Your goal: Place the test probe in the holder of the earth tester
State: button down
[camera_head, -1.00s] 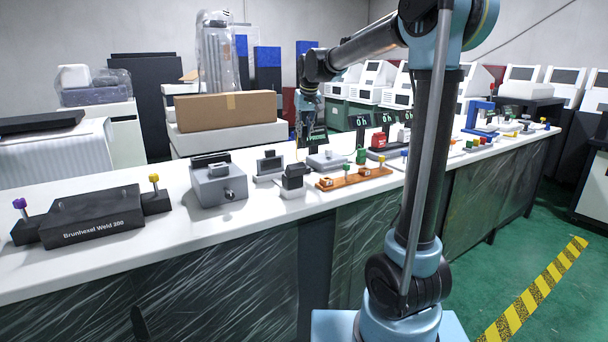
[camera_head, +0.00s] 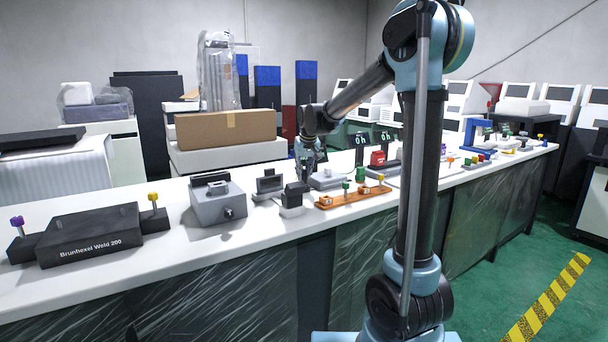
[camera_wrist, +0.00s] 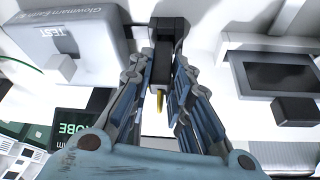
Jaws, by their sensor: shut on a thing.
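The earth tester is a pale grey box with a TEST label (camera_wrist: 75,45) at the upper left of the wrist view, its lettering partly cut off. In the head view it appears to be the low grey box (camera_head: 328,180) beside my gripper (camera_head: 308,168). My gripper (camera_wrist: 158,88) is low over the bench and shut on the test probe, whose slim yellow part (camera_wrist: 160,101) shows between the fingers. A black block (camera_wrist: 163,58) lies at the fingertips, close to the tester's side. I cannot tell whether it is the holder, or whether the probe touches it.
A screen device (camera_wrist: 275,88) stands close on the other side of my gripper. A black block on a white base (camera_head: 292,199) and an orange strip (camera_head: 352,197) are nearer the bench front. A cardboard box (camera_head: 225,130) stands behind the bench.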

jog(key=c, duration=1.5)
grip_release()
jog(key=shift+o, duration=0.2)
jog(key=v, duration=1.2)
jog(key=s+d+f, duration=0.3)
jog(key=s+d, duration=0.4)
jog(key=s+d+f+m, duration=0.1)
jog(key=s+d+f, duration=0.4)
jog(key=s, duration=0.5)
jog(key=s+d+f+m+g+h, duration=0.1)
jog(key=s+d+f, duration=0.4)
jog(key=s+f, duration=0.4)
jog(key=s+d+f+m+g, duration=0.1)
jog(key=s+d+f, duration=0.5)
jog(key=s+f, duration=0.2)
jog(key=s, duration=0.2)
jog(key=shift+s+m, duration=0.3)
jog(key=shift+s, duration=0.05)
